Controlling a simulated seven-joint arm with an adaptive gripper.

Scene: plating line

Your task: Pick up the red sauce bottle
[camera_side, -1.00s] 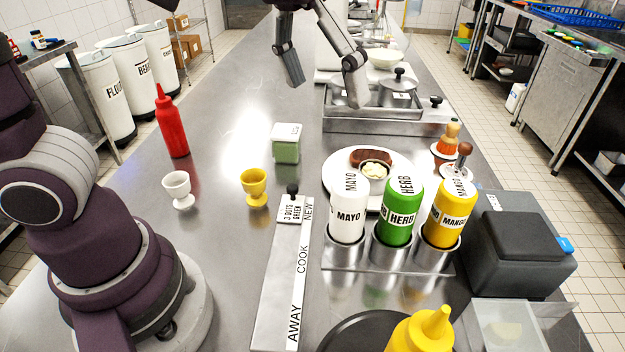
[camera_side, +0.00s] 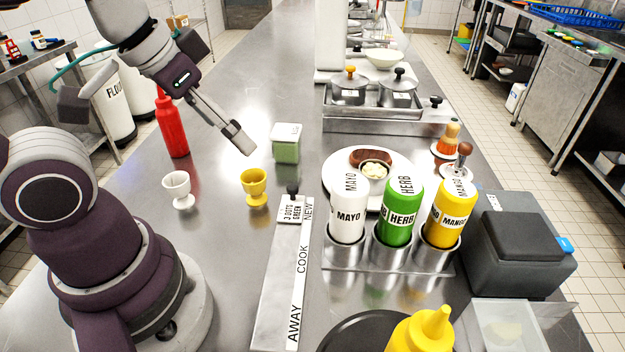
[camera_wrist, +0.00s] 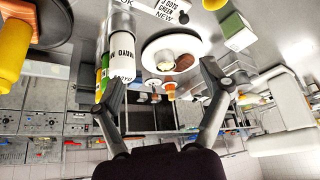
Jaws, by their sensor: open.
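The red sauce bottle (camera_side: 172,128) stands upright on the steel counter at the left in the side view, nozzle up. My gripper (camera_side: 160,120) is above the left part of the counter, tilted, with its fingers spread wide. In the side view one finger shows left of the bottle and the other to its right, near the green-sided box. The picture does not settle the depth between gripper and bottle. The wrist view shows the open fingers (camera_wrist: 165,78) with nothing between them held. I do not see the red bottle in that view.
A white cup (camera_side: 178,187) and a yellow cup (camera_side: 254,185) stand in front of the bottle. The green-sided box (camera_side: 287,143) is to its right. Mayo (camera_side: 348,212), herb (camera_side: 403,215) and mango (camera_side: 449,216) bottles stand in a rack, with a plate (camera_side: 333,177) behind.

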